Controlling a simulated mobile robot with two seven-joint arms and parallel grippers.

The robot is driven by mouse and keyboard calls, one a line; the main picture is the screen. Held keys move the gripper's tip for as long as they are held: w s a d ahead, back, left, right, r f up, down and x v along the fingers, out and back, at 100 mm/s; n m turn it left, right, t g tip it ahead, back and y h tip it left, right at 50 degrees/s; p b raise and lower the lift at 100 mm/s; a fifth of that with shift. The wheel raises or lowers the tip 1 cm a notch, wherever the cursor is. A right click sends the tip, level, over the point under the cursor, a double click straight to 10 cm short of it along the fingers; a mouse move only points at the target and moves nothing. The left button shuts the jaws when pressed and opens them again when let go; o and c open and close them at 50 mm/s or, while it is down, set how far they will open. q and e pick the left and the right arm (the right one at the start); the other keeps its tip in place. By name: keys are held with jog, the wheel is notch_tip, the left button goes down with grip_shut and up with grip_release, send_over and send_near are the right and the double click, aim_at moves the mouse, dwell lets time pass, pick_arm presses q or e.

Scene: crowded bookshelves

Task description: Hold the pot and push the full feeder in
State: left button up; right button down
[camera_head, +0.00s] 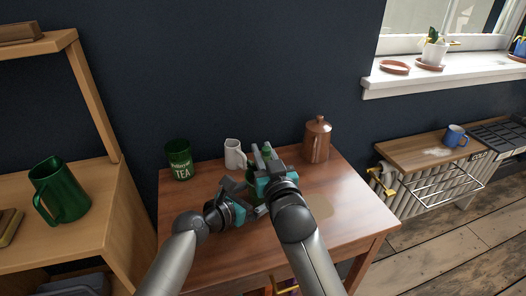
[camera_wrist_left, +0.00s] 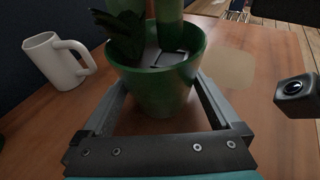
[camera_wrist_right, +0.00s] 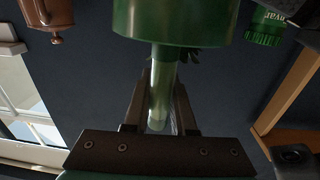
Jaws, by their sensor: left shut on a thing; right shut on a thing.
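The green pot (camera_wrist_left: 155,85) stands on the wooden table, with a dark leafy plant (camera_wrist_left: 122,32) in it. My left gripper (camera_head: 247,196) is shut around the pot, one finger on each side in the left wrist view (camera_wrist_left: 160,115). The feeder (camera_wrist_right: 161,90) is a pale green, see-through tube. My right gripper (camera_head: 262,160) is shut on it above the pot, as its wrist view shows (camera_wrist_right: 160,105). The feeder's lower end is hidden at the pot's rim, so I cannot tell how deep it sits. The grippers mostly hide the pot in the head view.
On the table (camera_head: 345,195), a green tea tin (camera_head: 179,160) stands at the back left, a white mug (camera_head: 234,153) behind my grippers, and a brown lidded pot (camera_head: 317,140) at the back right. The table's right side is clear.

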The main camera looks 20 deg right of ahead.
jog(key=shift+f, duration=0.95)
dwell(0.6)
jog(key=shift+r, duration=0.2)
jog(key=shift+r, duration=0.25)
jog(key=shift+f, duration=0.3)
dwell(1.7)
jog(key=shift+r, duration=0.3)
dwell(0.5)
jog(key=shift+f, duration=0.45)
dwell(0.9)
jog(key=shift+r, duration=0.2)
jog(key=shift+r, duration=0.25)
